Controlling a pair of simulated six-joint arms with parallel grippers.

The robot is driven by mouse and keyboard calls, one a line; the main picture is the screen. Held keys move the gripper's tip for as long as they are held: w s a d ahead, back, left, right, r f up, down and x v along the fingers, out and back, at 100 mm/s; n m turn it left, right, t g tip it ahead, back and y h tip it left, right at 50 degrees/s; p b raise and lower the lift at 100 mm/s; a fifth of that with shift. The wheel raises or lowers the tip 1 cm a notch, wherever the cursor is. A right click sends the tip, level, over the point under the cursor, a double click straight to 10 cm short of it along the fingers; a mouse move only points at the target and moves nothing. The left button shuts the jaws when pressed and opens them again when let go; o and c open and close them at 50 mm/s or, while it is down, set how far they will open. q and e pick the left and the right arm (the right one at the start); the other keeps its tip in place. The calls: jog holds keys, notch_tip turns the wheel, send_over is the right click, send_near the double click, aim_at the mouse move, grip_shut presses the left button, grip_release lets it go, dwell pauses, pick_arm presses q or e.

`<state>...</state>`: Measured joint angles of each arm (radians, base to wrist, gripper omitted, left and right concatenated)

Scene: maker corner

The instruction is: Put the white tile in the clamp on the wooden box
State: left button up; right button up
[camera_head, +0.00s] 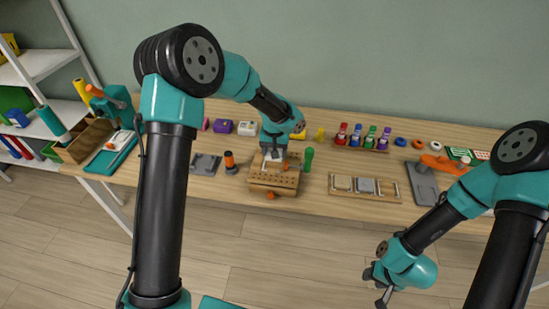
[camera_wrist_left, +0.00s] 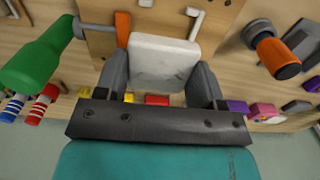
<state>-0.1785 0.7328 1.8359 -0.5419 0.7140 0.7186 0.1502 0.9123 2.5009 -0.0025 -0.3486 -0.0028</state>
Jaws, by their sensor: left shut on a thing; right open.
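My left gripper (camera_head: 273,151) is shut on the white tile (camera_wrist_left: 163,60). In the left wrist view, the tile sits between the two dark fingers (camera_wrist_left: 160,80). In the head view, this gripper is over the back part of the wooden box (camera_head: 274,185), and the arm hides much of the tile. The clamp's orange handle (camera_wrist_left: 123,28) and bent metal parts (camera_wrist_left: 196,22) show close to the tile; I cannot tell whether the tile touches them. My right gripper (camera_head: 380,287) is open and empty, low in front of the table.
A green-handled tool (camera_head: 308,159) and an orange-topped tool (camera_head: 230,162) stand on either side of the box. A wooden tray with tiles (camera_head: 364,196) lies to the right. Several coloured bottles (camera_head: 357,135) stand behind it.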

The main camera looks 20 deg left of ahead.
aim_at(275, 166)
pick_arm(q)
jog(key=shift+f, duration=1.75)
jog(key=shift+f, duration=0.6)
jog(key=o, duration=1)
jog(key=shift+s+f, duration=0.15)
jog(key=shift+d+r, duration=0.1)
jog(key=shift+r, duration=0.25)
notch_tip(275, 166, up, 13)
jog(key=shift+f, duration=0.1)
